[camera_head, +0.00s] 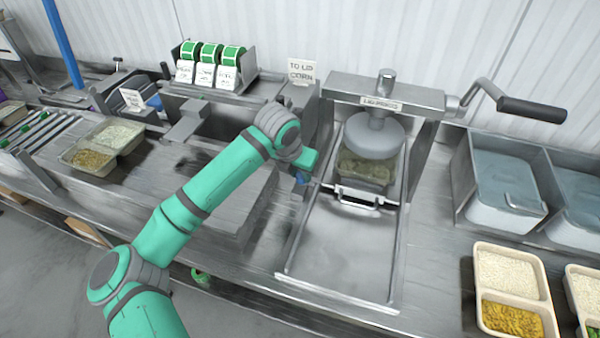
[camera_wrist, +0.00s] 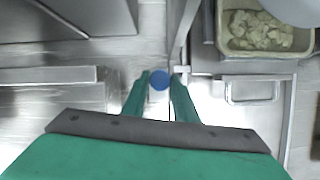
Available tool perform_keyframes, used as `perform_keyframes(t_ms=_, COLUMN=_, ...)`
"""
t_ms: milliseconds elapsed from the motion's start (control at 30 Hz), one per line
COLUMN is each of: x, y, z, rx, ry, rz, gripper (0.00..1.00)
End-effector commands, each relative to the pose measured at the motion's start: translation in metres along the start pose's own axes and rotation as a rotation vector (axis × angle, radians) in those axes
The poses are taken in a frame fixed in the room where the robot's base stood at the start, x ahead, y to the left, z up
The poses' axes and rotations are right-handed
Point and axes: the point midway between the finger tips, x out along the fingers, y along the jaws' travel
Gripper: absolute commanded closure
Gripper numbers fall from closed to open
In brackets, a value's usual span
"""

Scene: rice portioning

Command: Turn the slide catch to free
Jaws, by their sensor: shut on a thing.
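The slide catch shows as a round blue knob (camera_wrist: 159,80) between my fingertips in the wrist view. It also shows as a small blue spot (camera_head: 301,178) in the head view, at the left edge of the press slide. My gripper (camera_wrist: 160,88) is shut on this knob, with a green finger on each side. In the head view my gripper (camera_head: 306,168) is partly hidden by its own wrist. The slide tray (camera_head: 340,250) is bare metal in front. A pan (camera_wrist: 238,50) of pale food sits under the round press plate (camera_head: 374,135).
The press frame (camera_head: 385,92) has a black-handled crank (camera_head: 530,108) on its right. A front handle (camera_head: 358,198) stands at the pan carriage. Steel bins (camera_head: 500,180) and a filled tray (camera_head: 515,290) lie to the right. A label dispenser (camera_head: 210,80) stands behind left.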

Motion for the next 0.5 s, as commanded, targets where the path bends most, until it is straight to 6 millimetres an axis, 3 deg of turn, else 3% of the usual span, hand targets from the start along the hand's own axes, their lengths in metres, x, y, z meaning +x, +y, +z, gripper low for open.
perform_keyframes(t_ms=267, x=-0.0009, y=0.0014, z=0.0006, rx=0.055, ry=-0.001, rz=-0.023, gripper=0.96)
perform_keyframes(t_ms=500, x=-0.0010, y=0.0034, z=0.0006, rx=0.206, ry=0.000, rz=-0.085, gripper=0.96)
